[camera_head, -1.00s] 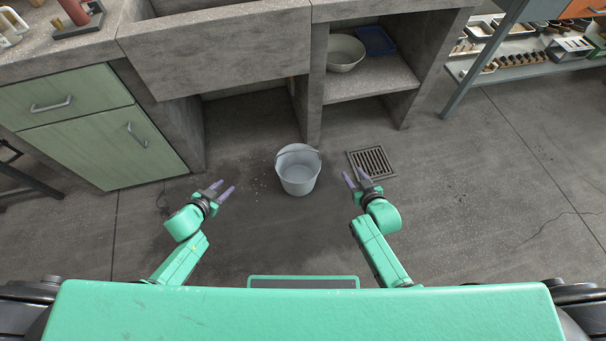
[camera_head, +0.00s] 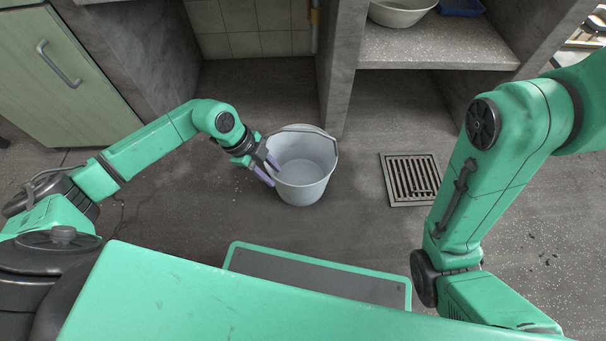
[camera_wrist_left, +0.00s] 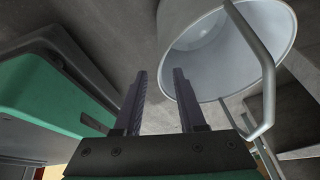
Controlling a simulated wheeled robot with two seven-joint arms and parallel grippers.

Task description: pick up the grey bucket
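The grey bucket (camera_head: 304,190) stands upright on the floor in the middle of the head view, and it looks empty. Its wire handle (camera_head: 302,127) is raised towards the back rim. My left gripper (camera_head: 270,172) is at the bucket's left side, with its purple fingers close to the wall. In the left wrist view the fingers (camera_wrist_left: 160,76) are apart with nothing between them. The bucket (camera_wrist_left: 245,20) fills the upper right there, with the right finger overlapping its rim. I cannot tell whether they touch. My right gripper is out of view.
A floor drain grate (camera_head: 411,179) lies right of the bucket. Behind it are a concrete divider (camera_head: 341,70) and a shelf (camera_head: 430,42) with a bowl (camera_head: 400,12) and a blue tray (camera_head: 461,7). A green cabinet (camera_head: 60,80) stands at left. Floor in front of the bucket is clear.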

